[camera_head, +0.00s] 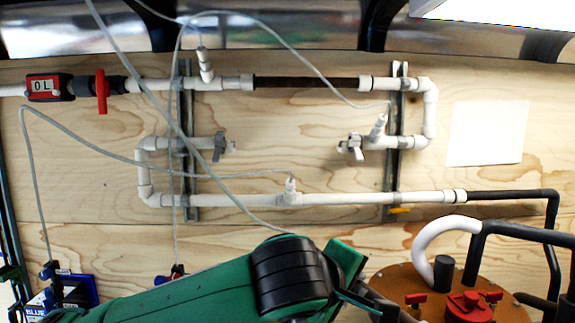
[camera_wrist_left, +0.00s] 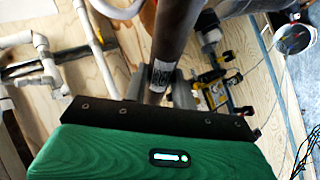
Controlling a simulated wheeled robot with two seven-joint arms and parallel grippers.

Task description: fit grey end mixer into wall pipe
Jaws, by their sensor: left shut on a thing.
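The white wall pipe (camera_head: 345,200) runs in a loop on the plywood wall in the head view. Its middle row has a gap between a left open end with a grey winged fitting (camera_head: 220,146) and a right open end with a similar fitting (camera_head: 352,147). My left arm comes in low from the left, below the pipe, and its fingers are mostly hidden there. In the left wrist view my left gripper (camera_wrist_left: 163,88) is shut on a dark grey tube with a white label, which I take as the grey end mixer (camera_wrist_left: 173,40). My right gripper is not in view.
An orange-brown drum lid (camera_head: 408,282) with red valves and a thick white hose (camera_head: 432,240) stands at the lower right. Thin grey tubes (camera_head: 215,181) hang across the pipes. A red valve handle (camera_head: 101,92) sits at the upper left. The gap between the middle fittings is clear.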

